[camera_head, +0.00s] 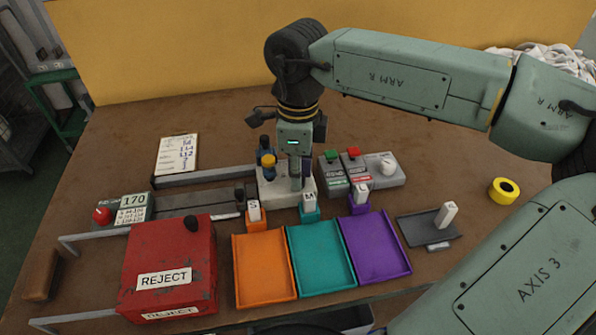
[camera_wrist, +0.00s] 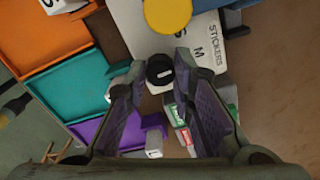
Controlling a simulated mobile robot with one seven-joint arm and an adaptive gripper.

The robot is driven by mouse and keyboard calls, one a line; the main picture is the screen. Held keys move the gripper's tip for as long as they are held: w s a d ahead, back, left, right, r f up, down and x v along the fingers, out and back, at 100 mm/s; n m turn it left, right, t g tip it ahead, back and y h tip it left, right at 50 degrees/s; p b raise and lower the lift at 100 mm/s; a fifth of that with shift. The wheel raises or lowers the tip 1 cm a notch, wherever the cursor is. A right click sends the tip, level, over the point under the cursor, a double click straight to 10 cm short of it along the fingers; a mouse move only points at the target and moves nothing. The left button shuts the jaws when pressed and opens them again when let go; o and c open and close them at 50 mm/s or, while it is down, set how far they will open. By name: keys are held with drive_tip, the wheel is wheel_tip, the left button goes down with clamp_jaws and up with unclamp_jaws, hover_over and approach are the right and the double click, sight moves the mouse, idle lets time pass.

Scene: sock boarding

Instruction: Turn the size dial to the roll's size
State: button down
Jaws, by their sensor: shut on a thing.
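My gripper (camera_head: 296,185) points down over the white sticker station (camera_head: 270,190). In the wrist view, its fingers (camera_wrist: 160,72) sit on both sides of a black size dial (camera_wrist: 159,70) with a white mark on its top, and close on it. The station's face (camera_wrist: 205,60) bears the word STICKERS and a letter M, with another letter partly hidden near the yellow disc (camera_wrist: 167,14). In the head view, my gripper hides the dial, and a yellow-topped post (camera_head: 267,160) stands just left of it. I cannot tell which thing is the roll or read its size.
Orange (camera_head: 262,268), teal (camera_head: 320,255) and purple (camera_head: 375,246) trays lie in front, with white lettered blocks behind them. A red REJECT box (camera_head: 170,265) stands left. A grey unit with green and red buttons (camera_head: 353,152) is close right. Yellow tape (camera_head: 503,190) lies far right.

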drive_tip(key=n+b, duration=0.2)
drive_tip(key=n, duration=0.1)
drive_tip(key=shift+f+n, duration=0.1)
drive_tip(key=shift+n, duration=0.3)
drive_tip(key=shift+n+b, duration=0.75)
drive_tip(key=shift+n, duration=1.25)
drive_tip(key=c, duration=1.4)
unclamp_jaws()
drive_tip(key=shift+o, duration=0.2)
wheel_tip(320, 180, up, 12)
